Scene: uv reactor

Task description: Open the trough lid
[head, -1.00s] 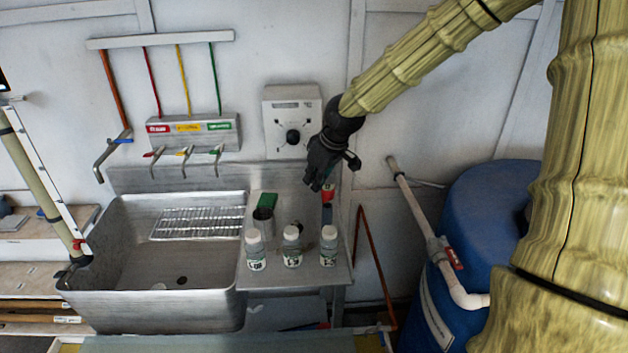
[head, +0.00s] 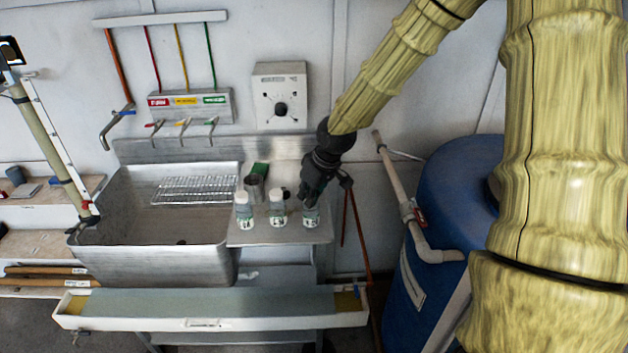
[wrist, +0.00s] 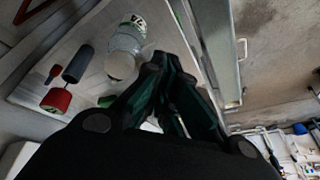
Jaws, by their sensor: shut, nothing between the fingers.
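The trough (head: 130,324) is a long, low white box in front of the sink, in the head view. A flat grey-green lid (head: 200,302) covers most of its top, with yellowish strips showing at both ends. A small handle (head: 203,323) sits on its front face. My gripper (head: 309,200) is shut and empty. It is behind and above the trough's right part, by the rightmost bottle on the side shelf. In the wrist view my closed fingers (wrist: 172,75) show beside a bottle (wrist: 125,48); I cannot tell whether they touch it.
A blue barrel (head: 455,190) with a pipe (head: 395,190) stands to the right. Floor shows in front of the trough.

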